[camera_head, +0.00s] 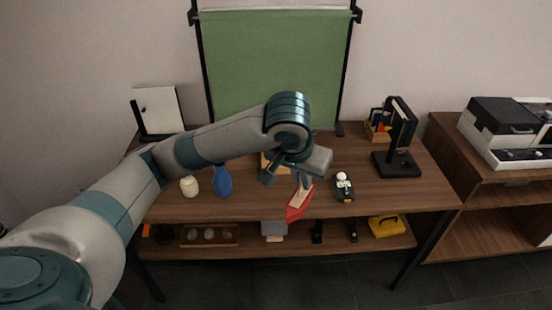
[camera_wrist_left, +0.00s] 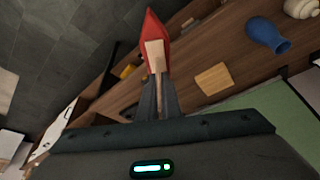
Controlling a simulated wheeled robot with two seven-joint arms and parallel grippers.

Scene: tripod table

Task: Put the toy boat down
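The toy boat (camera_head: 298,206) has a red hull and a pale wooden deck and upright piece. In the head view it shows at the front edge of the wooden table (camera_head: 405,192), below my left gripper (camera_head: 306,182). In the left wrist view the boat (camera_wrist_left: 155,38) points away from the camera, and my left gripper (camera_wrist_left: 158,98) is shut on its pale upright part. I cannot tell whether the hull touches the tabletop. My right gripper is in neither view.
A toy car with a white figure (camera_head: 344,187) stands close right of the boat. A blue vase (camera_head: 222,181) and a cream jar (camera_head: 189,186) stand left. A black lamp-like stand (camera_head: 398,140) is at right. A wooden block (camera_wrist_left: 213,79) lies behind the boat.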

